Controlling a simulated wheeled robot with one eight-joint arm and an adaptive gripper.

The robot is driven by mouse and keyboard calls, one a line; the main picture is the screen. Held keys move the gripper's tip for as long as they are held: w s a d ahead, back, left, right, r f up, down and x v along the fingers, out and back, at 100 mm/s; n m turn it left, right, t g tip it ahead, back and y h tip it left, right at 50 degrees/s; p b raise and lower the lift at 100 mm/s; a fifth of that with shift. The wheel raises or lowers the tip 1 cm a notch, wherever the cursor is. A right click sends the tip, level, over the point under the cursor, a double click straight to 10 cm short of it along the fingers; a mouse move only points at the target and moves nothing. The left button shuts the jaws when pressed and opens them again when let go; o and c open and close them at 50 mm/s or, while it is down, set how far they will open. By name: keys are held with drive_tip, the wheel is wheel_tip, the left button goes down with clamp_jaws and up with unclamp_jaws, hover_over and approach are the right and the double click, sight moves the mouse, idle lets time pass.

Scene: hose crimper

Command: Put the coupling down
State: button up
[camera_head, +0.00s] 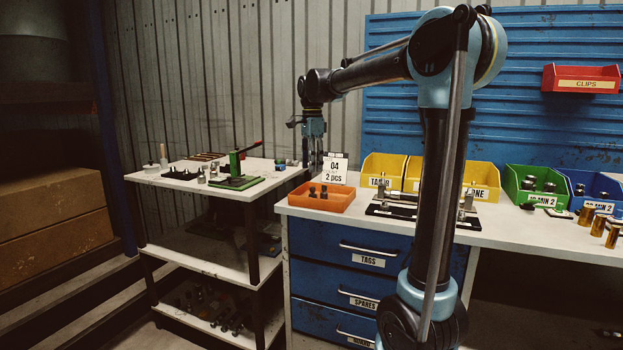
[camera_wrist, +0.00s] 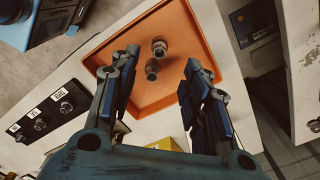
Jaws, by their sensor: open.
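My gripper (camera_head: 313,165) (camera_wrist: 160,62) hangs pointing down above an orange tray (camera_head: 338,203) at the left end of the workbench. In the wrist view its two fingers are spread wide with nothing between them. Two small dark metal couplings are in the tray, close together. In the wrist view one coupling (camera_wrist: 159,47) is farther up the picture and the other coupling (camera_wrist: 152,70) is just below it. Both also show in the head view, a left one (camera_head: 312,192) and a right one (camera_head: 324,192). The orange tray (camera_wrist: 183,20) surrounds them in the wrist view.
A card reading 04, 2 pcs (camera_head: 335,170) stands behind the tray. A black fixture (camera_head: 398,212) lies to its right, with yellow bins (camera_head: 383,168) behind. A green bench press with a red lever (camera_head: 236,172) stands on the trolley at left.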

drive_tip(key=s+d+f+n+t, duration=0.1)
drive_tip(key=s+d+f+n, duration=0.25)
drive_tip(key=s+d, duration=0.4)
drive_tip(key=s+d+f+n, duration=0.3)
drive_tip(key=s+d+f, duration=0.1)
drive_tip(key=s+d, duration=0.35)
drive_tip(key=s+d+f+n, duration=0.3)
drive_tip(key=s+d+f, duration=0.1)
drive_tip(key=s+f, duration=0.4)
drive_tip(key=s+d+f+n+t, duration=0.1)
drive_tip(key=s+d+f+n, duration=0.2)
drive_tip(key=s+d+f, duration=0.2)
drive_tip(key=s+f, duration=0.3)
drive_tip(key=f, duration=0.3)
drive_tip(key=shift+n, duration=0.35)
drive_tip(key=shift+o, duration=0.4)
